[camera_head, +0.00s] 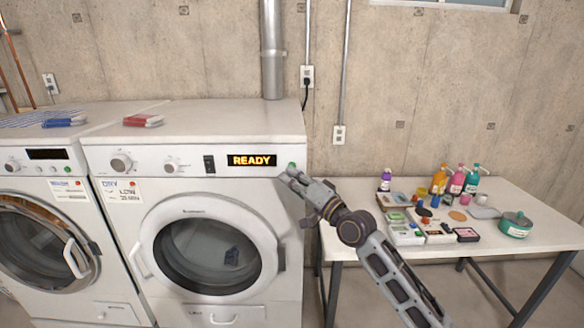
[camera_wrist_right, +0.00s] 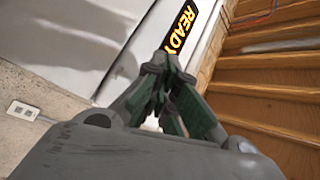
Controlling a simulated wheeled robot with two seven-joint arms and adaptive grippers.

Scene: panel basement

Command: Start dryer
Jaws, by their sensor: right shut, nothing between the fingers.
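The dryer (camera_head: 130,190) is the white front-loading machine at centre in the head view, with a round closed door (camera_head: 212,250). Its display (camera_head: 252,160) is lit and reads READY; it also shows in the right wrist view (camera_wrist_right: 179,27). A green button (camera_head: 291,166) sits at the right end of its panel. My right gripper (camera_head: 288,174) is shut and empty, its tips at or just below that button. I cannot tell whether they touch it. In the wrist view the fingertips (camera_wrist_right: 160,65) hide the button. My left gripper is not in view.
A second machine (camera_head: 45,178) stands to the left. A table (camera_head: 345,247) to the right carries bottles (camera_head: 457,182), a green-lidded pot (camera_head: 516,224) and several small boxes. Red packets (camera_head: 143,121) lie on the dryer top. A metal duct (camera_head: 272,50) rises behind.

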